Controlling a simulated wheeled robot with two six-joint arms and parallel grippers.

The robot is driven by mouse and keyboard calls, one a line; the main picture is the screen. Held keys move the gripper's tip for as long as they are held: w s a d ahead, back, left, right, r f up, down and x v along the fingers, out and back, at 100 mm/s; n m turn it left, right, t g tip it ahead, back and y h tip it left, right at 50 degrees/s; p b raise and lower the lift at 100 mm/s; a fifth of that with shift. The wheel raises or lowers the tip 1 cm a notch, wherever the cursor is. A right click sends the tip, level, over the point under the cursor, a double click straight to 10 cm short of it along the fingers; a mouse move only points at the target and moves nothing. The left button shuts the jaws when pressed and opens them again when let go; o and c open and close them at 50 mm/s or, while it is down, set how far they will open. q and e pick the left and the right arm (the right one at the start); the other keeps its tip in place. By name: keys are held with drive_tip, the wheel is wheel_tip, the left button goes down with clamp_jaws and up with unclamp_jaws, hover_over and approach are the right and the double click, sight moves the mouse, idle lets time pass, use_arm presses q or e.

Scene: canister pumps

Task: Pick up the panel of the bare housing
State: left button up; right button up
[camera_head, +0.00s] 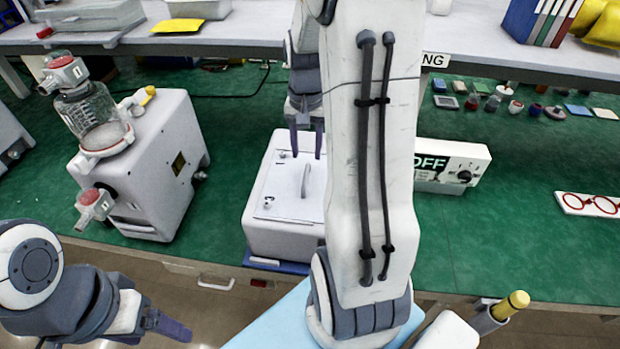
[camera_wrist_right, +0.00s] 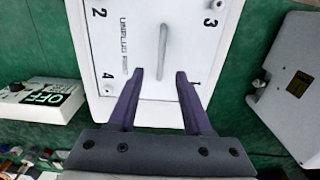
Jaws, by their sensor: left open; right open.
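The bare housing (camera_head: 285,238) is a white box on the green bench, in the middle of the head view. Its panel (camera_head: 277,203) is a flat white plate with a raised handle (camera_head: 305,181) and numbered corners. The right wrist view shows the panel (camera_wrist_right: 115,48) with its handle (camera_wrist_right: 161,52) upright in the picture. My right gripper (camera_head: 307,153) is open above the panel, its fingers (camera_wrist_right: 160,73) apart on either side of the handle's near end. I cannot tell whether they touch the panel. My left gripper (camera_head: 165,326) is open and empty at the lower left, off the bench.
A pump unit with a glass canister (camera_head: 90,112) stands left of the housing. An OFF switch box (camera_head: 452,165) stands to the right. Small parts lie at the back right. A shelf (camera_head: 215,33) runs behind. My right arm hides part of the housing.

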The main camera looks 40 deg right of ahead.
sight(306, 173)
wheel_tip(306, 173, down, 3)
drive_tip(key=shift+f, duration=0.15)
drive_tip(key=f+p, duration=0.1)
drive_tip(key=f, duration=0.3)
drive_tip(key=shift+a+p, duration=0.2)
drive_tip(key=shift+p, duration=0.1)
drive_tip(key=shift+f, duration=0.7)
clamp_jaws()
